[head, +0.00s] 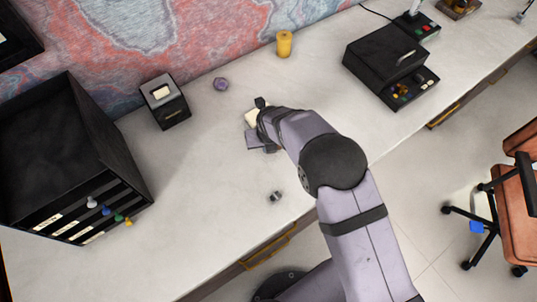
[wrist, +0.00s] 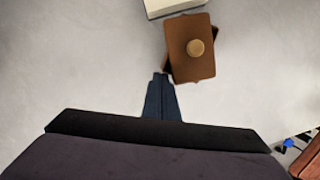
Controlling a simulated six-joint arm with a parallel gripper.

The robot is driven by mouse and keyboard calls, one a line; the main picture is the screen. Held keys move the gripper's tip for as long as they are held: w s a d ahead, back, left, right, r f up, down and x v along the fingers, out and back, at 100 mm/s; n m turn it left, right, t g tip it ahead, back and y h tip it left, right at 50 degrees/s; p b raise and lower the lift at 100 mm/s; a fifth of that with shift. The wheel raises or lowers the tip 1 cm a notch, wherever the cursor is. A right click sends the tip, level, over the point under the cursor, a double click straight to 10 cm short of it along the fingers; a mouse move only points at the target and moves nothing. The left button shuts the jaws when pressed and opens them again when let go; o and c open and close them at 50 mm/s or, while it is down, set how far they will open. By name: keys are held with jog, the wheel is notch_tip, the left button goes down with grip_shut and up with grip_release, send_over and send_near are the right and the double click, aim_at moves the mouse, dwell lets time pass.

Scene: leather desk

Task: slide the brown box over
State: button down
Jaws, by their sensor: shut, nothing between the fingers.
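The brown box (wrist: 180,62) shows in the wrist view, at upper middle right. It is a brown block with rounded corners and a round tan knob (wrist: 196,47) on top. My gripper (wrist: 161,77) is shut and empty, with its fingertips close beside the lower left edge of the box. I cannot tell whether they touch it. In the head view my arm hides the brown box and the fingertips.
A cream block (wrist: 172,6) lies just beyond the box and also shows in the head view (head: 251,116). A small metal piece (head: 275,197) lies near the front edge. A purple object (head: 221,84), yellow cup (head: 284,44) and black dispenser (head: 165,103) stand behind.

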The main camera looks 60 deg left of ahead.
jog(key=shift+w+a+f+b, duration=0.2)
jog(key=shift+w+a+b, duration=0.05)
jog(key=shift+a+b, duration=0.25)
jog(key=shift+w+a+f+b, duration=0.15)
jog(key=shift+w+a+b, duration=0.1)
jog(key=shift+a+b, duration=0.25)
jog(key=shift+w+a+r, duration=0.2)
jog(key=shift+a+r, duration=0.15)
jog(key=shift+a, duration=0.05)
jog(key=d, duration=0.1)
jog(key=s+d+p, duration=0.1)
jog(key=d+p, duration=0.1)
jog(key=shift+s+d+r, duration=0.15)
jog(key=shift+s+d, duration=0.05)
jog(key=shift+s, duration=0.1)
jog(key=shift+s+d+r, duration=0.1)
jog(key=shift+d+r, duration=0.1)
jog(key=w+b+v, duration=0.1)
jog(key=b+v, duration=0.1)
jog(key=v, duration=0.7)
jog(key=shift+s+b, duration=0.4)
jog(key=shift+s, duration=0.1)
jog(key=shift+r, duration=0.1)
